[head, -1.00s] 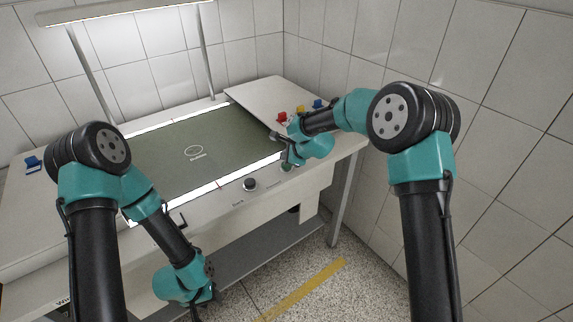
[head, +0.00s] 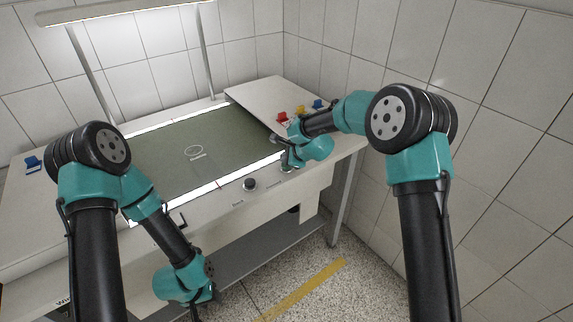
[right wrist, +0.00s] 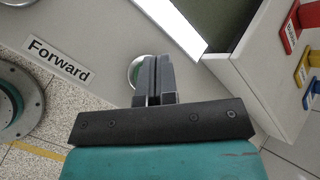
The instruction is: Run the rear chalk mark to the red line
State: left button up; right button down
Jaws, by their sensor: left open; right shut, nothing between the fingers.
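The chalk mark (head: 194,152), a pale ring with small lettering under it, lies on the grey-green sheet (head: 155,165) in the head view. The lettering is too small to read. A faint reddish tick (head: 217,185) shows on the bright front strip, nearer than the ring. My right gripper (head: 283,153) is shut and empty, tips down at the table's front right. In the right wrist view its shut fingers (right wrist: 156,65) cover part of a round green button (right wrist: 134,71) beside a "Forward" label (right wrist: 58,60).
A black knob (head: 250,184) stands on the front panel, left of my right gripper. A raised pale cover (head: 265,98) with red, yellow and blue pieces stands at the right. Another blue piece (head: 33,161) sits at the far left. Tiled walls close off the back and right.

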jog(key=shift+f, duration=0.45)
dwell(0.6)
dwell(2.4)
jog(key=shift+r, duration=0.9)
jog(key=shift+r, duration=0.1)
jog(key=shift+r, duration=2.45)
